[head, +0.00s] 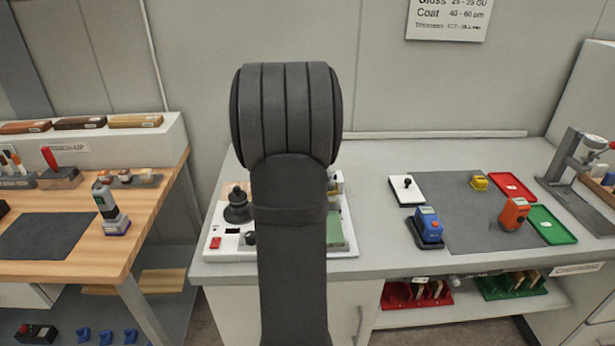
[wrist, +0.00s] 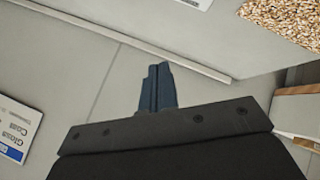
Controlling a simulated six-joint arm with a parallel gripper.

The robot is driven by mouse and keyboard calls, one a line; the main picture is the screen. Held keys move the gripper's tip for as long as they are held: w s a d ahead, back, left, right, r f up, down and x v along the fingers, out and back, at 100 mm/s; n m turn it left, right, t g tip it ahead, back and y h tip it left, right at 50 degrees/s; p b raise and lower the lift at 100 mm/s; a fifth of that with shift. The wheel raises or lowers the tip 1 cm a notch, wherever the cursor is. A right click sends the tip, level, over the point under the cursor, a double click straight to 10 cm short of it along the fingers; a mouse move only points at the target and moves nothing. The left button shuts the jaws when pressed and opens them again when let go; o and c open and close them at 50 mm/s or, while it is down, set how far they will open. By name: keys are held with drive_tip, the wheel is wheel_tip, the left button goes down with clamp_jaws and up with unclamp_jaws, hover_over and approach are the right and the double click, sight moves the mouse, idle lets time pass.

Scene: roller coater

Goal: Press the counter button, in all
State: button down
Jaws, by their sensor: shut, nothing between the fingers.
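A white-based machine (head: 225,252) stands on the grey bench, largely hidden behind my arm. Its visible left part has a black knob (head: 237,207), a small red button (head: 215,243) and a small dark window. I cannot tell for certain which part is the counter button. My gripper (wrist: 157,72) shows in the wrist view with its dark fingers together and empty, in front of the wall. In the head view my arm hides the gripper. The machine does not show in the wrist view.
Right of the machine are a blue device (head: 428,227), a grey mat (head: 465,235), an orange device (head: 514,214), red (head: 527,190) and green (head: 566,238) trays, and a stand (head: 565,165). A wooden bench (head: 150,200) stands left, beyond a gap.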

drive_tip(key=shift+f, duration=0.15)
drive_tip(key=shift+f, duration=4.3)
drive_tip(key=shift+f, duration=0.1)
drive_tip(key=shift+f, duration=0.3)
drive_tip(key=shift+f, duration=0.45)
drive_tip(key=shift+r, duration=0.85)
drive_tip(key=shift+r, duration=0.1)
drive_tip(key=shift+r, duration=2.45)
